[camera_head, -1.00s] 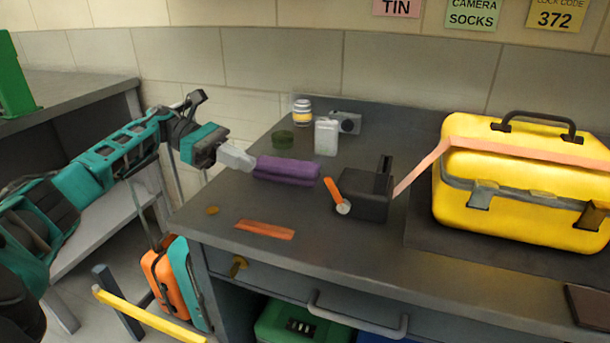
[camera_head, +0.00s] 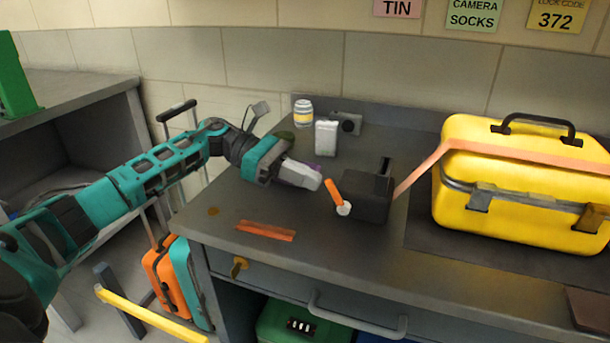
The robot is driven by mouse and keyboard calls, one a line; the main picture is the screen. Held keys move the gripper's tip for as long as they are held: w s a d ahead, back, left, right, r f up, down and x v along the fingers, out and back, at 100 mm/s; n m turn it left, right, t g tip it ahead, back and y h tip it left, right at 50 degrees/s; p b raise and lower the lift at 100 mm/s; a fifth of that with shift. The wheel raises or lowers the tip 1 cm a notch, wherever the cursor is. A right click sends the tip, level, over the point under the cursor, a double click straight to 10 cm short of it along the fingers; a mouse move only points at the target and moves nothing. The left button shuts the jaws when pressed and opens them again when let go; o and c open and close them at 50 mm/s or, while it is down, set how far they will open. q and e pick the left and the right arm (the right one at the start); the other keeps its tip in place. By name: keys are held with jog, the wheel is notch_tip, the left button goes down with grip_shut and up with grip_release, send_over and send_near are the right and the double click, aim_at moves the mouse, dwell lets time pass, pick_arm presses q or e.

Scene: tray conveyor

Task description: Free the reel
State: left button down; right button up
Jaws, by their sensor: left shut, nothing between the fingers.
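The reel is a black box (camera_head: 368,198) on the grey bench, with an orange crank handle (camera_head: 334,193) and a pale knob on its left side. A salmon strap (camera_head: 425,172) runs from it up and across the yellow case (camera_head: 520,190). My left gripper (camera_head: 318,181) is shut and empty, its tip just left of the crank handle; I cannot tell whether they touch. The purple cloth is almost wholly hidden behind my left gripper; only a sliver (camera_head: 317,167) shows. My right gripper is not in view.
A white bottle (camera_head: 326,138), a pill jar (camera_head: 303,113) and a camera (camera_head: 347,122) stand at the back of the bench. An orange strip (camera_head: 265,231) lies near the front edge. Suitcases (camera_head: 162,280) stand on the floor below left.

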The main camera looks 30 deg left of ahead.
pick_arm(q)
jog(key=shift+r, duration=0.1)
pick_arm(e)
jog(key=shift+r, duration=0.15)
pick_arm(q)
jog(key=shift+d+r+y+p, duration=0.15)
jog(key=shift+d+y+p, duration=0.05)
jog(key=shift+y+p, duration=0.2)
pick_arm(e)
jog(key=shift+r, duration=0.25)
